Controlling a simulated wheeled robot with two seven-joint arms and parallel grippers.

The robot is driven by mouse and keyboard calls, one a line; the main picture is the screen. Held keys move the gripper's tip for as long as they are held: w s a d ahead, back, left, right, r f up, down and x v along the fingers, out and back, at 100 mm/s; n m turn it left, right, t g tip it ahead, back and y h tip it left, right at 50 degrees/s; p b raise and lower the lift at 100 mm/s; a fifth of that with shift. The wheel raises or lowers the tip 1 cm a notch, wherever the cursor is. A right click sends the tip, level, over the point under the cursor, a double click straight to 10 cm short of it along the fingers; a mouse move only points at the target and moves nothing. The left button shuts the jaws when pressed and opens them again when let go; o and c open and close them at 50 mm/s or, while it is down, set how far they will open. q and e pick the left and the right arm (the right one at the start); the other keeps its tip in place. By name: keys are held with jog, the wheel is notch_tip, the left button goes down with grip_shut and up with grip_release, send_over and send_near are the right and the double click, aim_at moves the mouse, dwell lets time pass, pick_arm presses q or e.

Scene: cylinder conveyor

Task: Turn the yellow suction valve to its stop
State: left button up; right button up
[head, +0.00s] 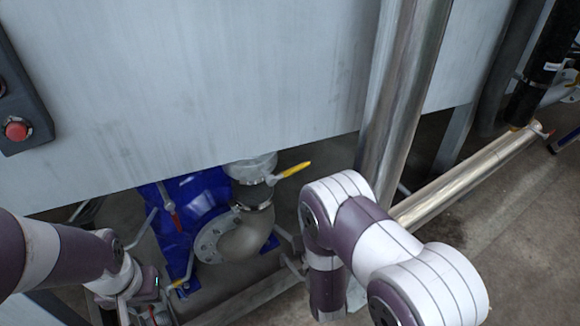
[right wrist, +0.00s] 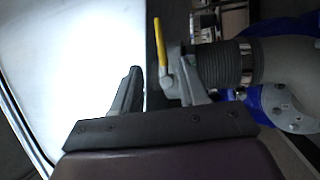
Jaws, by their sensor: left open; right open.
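The yellow suction valve handle (head: 293,169) sticks out to the right from a metal pipe fitting below the grey panel in the head view. In the right wrist view the yellow handle (right wrist: 161,46) stands nearly upright, joined to a grey valve body beside a ribbed dark hose. My right gripper (right wrist: 160,82) is open. The handle's lower end appears between its two fingers, closer to the right finger; I cannot tell whether they touch. In the head view the right gripper is hidden behind its arm. My left gripper (head: 148,308) is low at the left, partly cut off, away from the valve.
A curved pipe (head: 245,238) with a flange joins a blue pump body (head: 200,195) under the valve. A red-handled lever (head: 173,218) is left of it. The large grey panel (head: 220,80) hangs above. A vertical steel pipe (head: 402,90) stands right of the valve.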

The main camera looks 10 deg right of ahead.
aim_at(297, 166)
jog(key=w, duration=0.3)
jog(key=w+r+b, duration=0.1)
jog(key=w, duration=0.7)
jog(key=shift+d+r, duration=0.3)
jog(key=shift+r, duration=0.1)
jog(key=shift+w+r, duration=0.15)
jog(key=shift+w, duration=0.3)
grip_shut()
